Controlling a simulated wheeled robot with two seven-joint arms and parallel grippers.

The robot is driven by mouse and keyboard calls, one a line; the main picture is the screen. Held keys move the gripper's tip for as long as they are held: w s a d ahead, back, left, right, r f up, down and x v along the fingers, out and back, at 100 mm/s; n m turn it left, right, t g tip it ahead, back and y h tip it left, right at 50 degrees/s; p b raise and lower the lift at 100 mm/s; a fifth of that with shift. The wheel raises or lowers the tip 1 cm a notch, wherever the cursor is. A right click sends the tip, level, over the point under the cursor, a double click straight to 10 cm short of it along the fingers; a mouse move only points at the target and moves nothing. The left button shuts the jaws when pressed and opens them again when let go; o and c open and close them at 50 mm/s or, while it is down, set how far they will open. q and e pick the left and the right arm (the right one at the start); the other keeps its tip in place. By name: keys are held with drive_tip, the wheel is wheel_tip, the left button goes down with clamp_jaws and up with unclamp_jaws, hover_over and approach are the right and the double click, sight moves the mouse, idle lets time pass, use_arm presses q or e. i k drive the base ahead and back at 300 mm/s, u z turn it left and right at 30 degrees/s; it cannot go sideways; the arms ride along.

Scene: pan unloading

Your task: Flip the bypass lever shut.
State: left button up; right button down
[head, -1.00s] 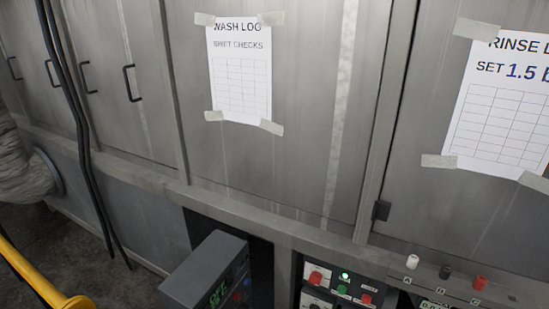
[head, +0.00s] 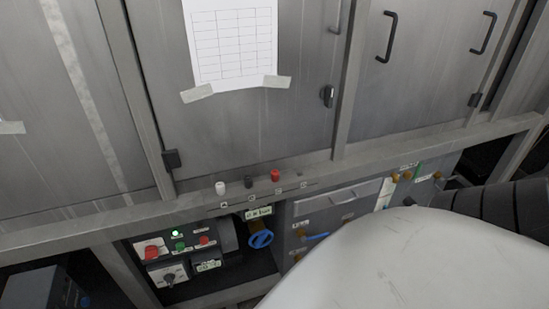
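A blue lever (head: 318,236) lies roughly level on the grey panel below the counter ledge, right of centre in the head view. Its label is too small to read, so I cannot tell if it is the bypass lever. A round blue handwheel (head: 261,239) sits to its left under a small green-edged tag. Brass-coloured fittings (head: 407,176) with small tags show farther right along the panel. The lower part of this panel is hidden behind a large white rounded surface. Neither gripper is in view.
The large white rounded surface (head: 400,265), with a black ribbed part (head: 500,208) beside it, blocks the lower right. A control box (head: 175,255) with red and green buttons is lower left. White, black and red knobs (head: 248,182) stand on the ledge. Steel doors with handles fill the back.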

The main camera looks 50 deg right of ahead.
sight(417, 172)
drive_tip(key=z, duration=0.5)
drive_tip(key=k, duration=0.6)
drive_tip(key=z, duration=1.3)
drive_tip(key=i, duration=0.8)
drive_tip(key=z, duration=0.8)
drive_tip(key=i, duration=0.6)
drive_tip(key=z, duration=0.05)
drive_tip(key=k, duration=0.5)
drive_tip(key=z, duration=0.8)
drive_tip(key=i, duration=0.6)
drive_tip(key=u, duration=0.6)
